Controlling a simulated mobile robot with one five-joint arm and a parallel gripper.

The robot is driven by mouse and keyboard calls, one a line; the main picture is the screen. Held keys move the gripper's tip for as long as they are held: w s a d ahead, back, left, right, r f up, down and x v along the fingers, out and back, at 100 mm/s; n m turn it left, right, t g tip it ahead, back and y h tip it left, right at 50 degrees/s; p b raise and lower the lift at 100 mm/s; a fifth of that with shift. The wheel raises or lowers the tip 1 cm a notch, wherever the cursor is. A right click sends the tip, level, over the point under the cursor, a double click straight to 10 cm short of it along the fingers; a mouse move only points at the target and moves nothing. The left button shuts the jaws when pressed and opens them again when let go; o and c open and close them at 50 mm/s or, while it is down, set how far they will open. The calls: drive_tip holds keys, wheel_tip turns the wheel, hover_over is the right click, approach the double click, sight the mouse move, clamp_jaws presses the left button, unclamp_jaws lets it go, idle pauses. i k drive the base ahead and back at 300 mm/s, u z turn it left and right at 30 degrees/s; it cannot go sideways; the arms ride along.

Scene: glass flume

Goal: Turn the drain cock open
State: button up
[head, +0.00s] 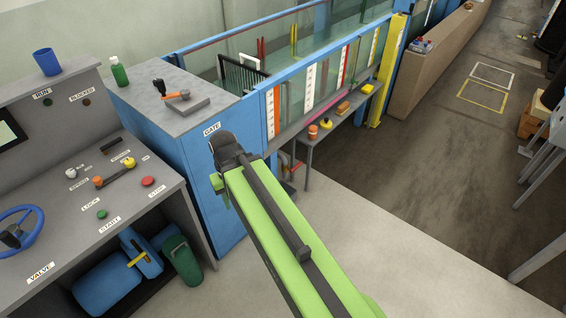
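My green arm reaches up from the bottom of the head view. My gripper (226,143) is a dark shape at its far end, in front of the blue cabinet labelled GATE. The fingers are too small and dark to tell whether they are open or shut. A small red lever-like part (296,166) shows under the flume, right of the gripper and apart from it in the picture. It may be the drain cock, but I cannot be sure. Its lower surroundings are partly hidden by my arm, and its turn position cannot be read.
The blue GATE cabinet (225,190) stands close to my gripper. A control desk (140,205) with knobs and a blue wheel (18,232) is at left. A shelf (338,122) with small items runs along the glass flume. Pale floor at right is clear.

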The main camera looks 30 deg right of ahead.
sight(291, 171)
drive_tip(key=u, duration=0.05)
drive_tip(key=i, duration=0.8)
drive_tip(key=z, duration=0.65)
drive_tip(key=i, duration=0.65)
drive_tip(key=z, duration=0.7)
